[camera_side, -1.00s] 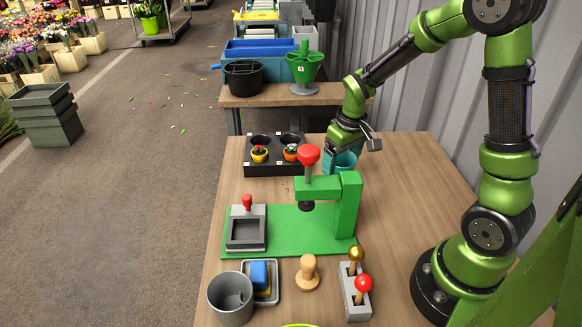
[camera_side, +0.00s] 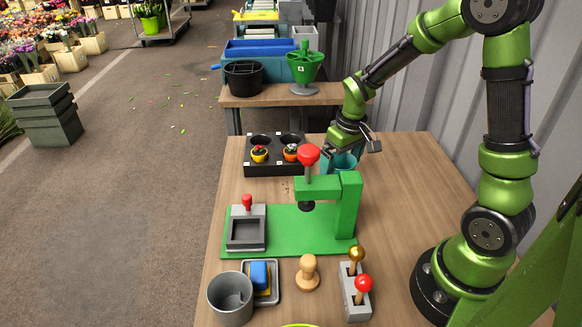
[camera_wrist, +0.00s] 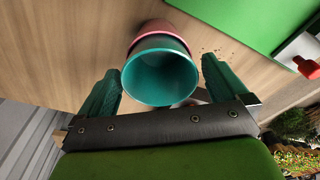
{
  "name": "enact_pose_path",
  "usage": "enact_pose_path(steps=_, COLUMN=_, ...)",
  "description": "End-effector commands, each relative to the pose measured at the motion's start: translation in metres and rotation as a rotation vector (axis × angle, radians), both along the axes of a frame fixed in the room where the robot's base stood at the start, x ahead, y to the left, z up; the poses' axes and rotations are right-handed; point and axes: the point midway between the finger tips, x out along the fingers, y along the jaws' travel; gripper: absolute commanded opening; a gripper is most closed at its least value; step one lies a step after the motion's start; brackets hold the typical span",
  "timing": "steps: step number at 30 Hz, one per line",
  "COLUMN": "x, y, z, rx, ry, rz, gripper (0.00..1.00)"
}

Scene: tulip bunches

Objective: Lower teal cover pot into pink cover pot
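The teal cover pot (camera_wrist: 160,78) is between the two fingers of my gripper (camera_wrist: 161,82) in the wrist view, its open mouth toward the camera. The fingers lie at opposite sides of its rim and appear shut on it. The pink cover pot (camera_wrist: 160,27) shows only as a pink arc beyond the teal rim. The teal body appears partly inside the pink rim; the depth is hidden. In the side view the teal pot (camera_side: 346,161) is behind the green press, beneath my gripper (camera_side: 340,152). The pink pot cannot be seen there.
The green press (camera_side: 347,205) with its red knob (camera_side: 308,154) stands in front of the pots. A black tray (camera_side: 272,168) with small flower pots lies to the left. Bare wood (camera_side: 410,165) is clear to the right.

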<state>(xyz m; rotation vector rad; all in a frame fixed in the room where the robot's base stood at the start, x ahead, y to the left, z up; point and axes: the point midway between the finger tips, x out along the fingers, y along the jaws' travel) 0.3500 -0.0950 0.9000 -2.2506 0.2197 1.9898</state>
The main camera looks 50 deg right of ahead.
Motion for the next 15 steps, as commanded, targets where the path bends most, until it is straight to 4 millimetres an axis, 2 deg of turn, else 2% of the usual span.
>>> enact_pose_path(steps=8, x=-0.001, y=0.000, z=0.004, rx=0.000, ry=0.000, rz=0.000, gripper=1.00)
enact_pose_path(steps=11, x=-0.001, y=0.001, z=0.017, rx=0.000, ry=-0.003, rz=0.000, gripper=1.00)
enact_pose_path(steps=15, x=-0.004, y=0.001, z=0.047, rx=-0.002, ry=-0.008, rz=0.000, gripper=1.00)
